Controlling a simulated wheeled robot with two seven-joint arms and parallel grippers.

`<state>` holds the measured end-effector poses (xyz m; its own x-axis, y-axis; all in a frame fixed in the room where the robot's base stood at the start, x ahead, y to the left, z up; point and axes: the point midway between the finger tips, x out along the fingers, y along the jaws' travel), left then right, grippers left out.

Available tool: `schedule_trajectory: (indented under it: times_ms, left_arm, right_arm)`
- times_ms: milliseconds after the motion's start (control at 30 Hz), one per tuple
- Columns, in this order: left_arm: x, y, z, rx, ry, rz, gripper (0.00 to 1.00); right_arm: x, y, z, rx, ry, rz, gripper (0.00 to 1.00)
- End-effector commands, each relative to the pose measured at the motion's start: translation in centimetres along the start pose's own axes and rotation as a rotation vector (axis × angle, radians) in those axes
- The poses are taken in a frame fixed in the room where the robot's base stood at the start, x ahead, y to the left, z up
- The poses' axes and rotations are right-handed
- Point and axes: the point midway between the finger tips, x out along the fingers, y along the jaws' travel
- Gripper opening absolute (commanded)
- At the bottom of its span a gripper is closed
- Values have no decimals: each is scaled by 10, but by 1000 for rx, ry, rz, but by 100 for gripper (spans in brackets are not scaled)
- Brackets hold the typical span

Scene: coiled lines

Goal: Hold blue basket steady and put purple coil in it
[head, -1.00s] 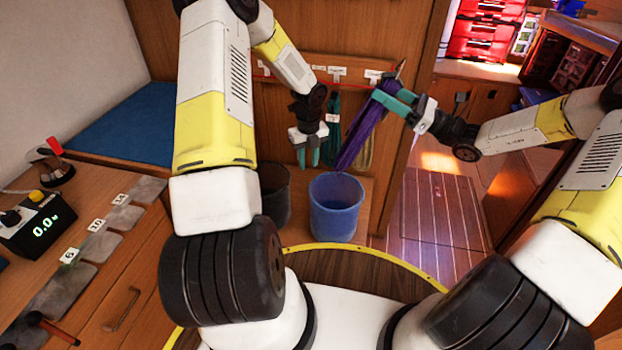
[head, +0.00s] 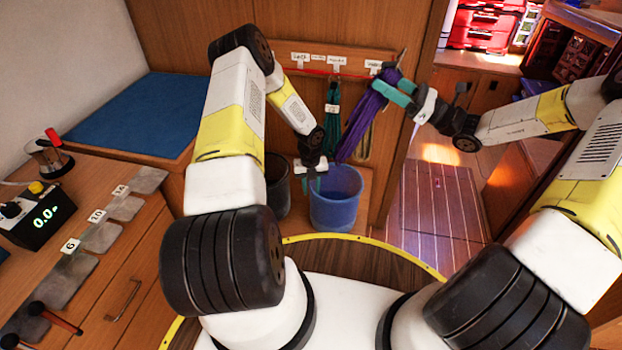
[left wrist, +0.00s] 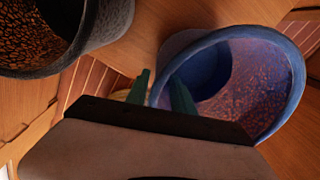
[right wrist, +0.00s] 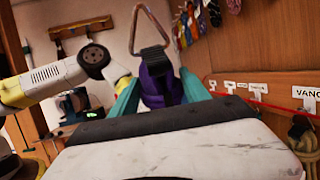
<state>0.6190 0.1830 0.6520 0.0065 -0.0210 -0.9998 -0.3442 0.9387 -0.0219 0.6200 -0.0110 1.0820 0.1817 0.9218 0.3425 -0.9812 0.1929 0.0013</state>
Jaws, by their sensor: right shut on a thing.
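The purple coil (head: 358,128) hangs from my right gripper (head: 393,92), its lower end above the blue basket's far rim. In the right wrist view the fingers are shut on the purple coil (right wrist: 157,82), with a metal triangular ring at its top. The blue basket (head: 335,212) stands upright and looks empty in the left wrist view (left wrist: 285,95). My left gripper (head: 313,182) is at the basket's left rim. In the left wrist view its fingers (left wrist: 160,92) are apart, one on each side of the rim; contact is unclear.
A dark basket (head: 278,188) stands just left of the blue one. A teal coil (head: 331,125) hangs from the labelled rack (head: 345,66) behind. An olive coil (head: 364,143) hangs behind the purple one. A counter with a scale display (head: 42,215) is at the left.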

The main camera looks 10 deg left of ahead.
Motion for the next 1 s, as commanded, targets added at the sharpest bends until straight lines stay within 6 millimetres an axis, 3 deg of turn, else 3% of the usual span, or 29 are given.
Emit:
schedule_trajectory:
  times_ms: [200, 567, 733, 1000]
  left_arm:
    - [22, 0, 0, 0, 0, 0, 29]
    - [27, 0, 0, 0, -1, 0, 29]
    - [27, 0, 0, 0, -1, 0, 0]
    - [27, 0, 0, 0, -1, 0, 0]
  right_arm:
    - [1, 0, 1, -1, -3, 1, 0]
    - [1, 0, 1, -1, -3, 1, 0]
    - [0, 0, 1, -1, -3, 1, 0]
    - [1, 0, 1, -1, -3, 1, 0]
